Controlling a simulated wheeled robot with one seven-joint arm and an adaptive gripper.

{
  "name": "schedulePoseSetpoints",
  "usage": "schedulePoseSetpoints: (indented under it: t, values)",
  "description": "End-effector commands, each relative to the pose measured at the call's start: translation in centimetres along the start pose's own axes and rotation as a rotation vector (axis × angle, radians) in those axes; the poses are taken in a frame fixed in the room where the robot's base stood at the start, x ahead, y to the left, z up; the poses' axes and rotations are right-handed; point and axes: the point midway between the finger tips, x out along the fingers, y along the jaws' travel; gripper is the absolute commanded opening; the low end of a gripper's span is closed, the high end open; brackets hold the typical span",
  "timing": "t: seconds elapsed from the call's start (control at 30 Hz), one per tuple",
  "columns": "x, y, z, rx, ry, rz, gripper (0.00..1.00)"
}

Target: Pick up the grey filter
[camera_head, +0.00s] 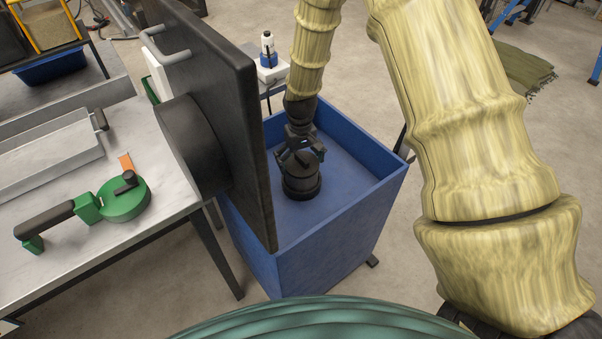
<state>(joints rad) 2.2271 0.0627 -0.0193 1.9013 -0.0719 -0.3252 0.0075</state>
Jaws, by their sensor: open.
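A dark grey cylinder (301,187), which looks like the grey filter, stands upright on the floor of a blue open-topped bin (330,236). My gripper (300,158) points down into the bin right at the top of the cylinder. Its jaws are open. The fingers overlap the cylinder's upper part in the view, and I cannot tell whether they touch it. The gripper hides part of the cylinder's top.
A large black panel (225,110) stands close along the bin's left side. The metal workbench (70,262) at left holds a green tool (122,202). A white and blue bottle (268,50) stands behind the bin. The bin floor around the cylinder is clear.

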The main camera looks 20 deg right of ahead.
Motion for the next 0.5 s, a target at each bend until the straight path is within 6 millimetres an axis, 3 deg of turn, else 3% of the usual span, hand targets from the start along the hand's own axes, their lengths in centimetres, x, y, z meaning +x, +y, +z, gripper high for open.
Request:
schedulePoseSetpoints:
  t: [0.5]
  values:
    - [4.5, 0.1, -0.2, -0.001, -0.001, 0.000, 1.00]
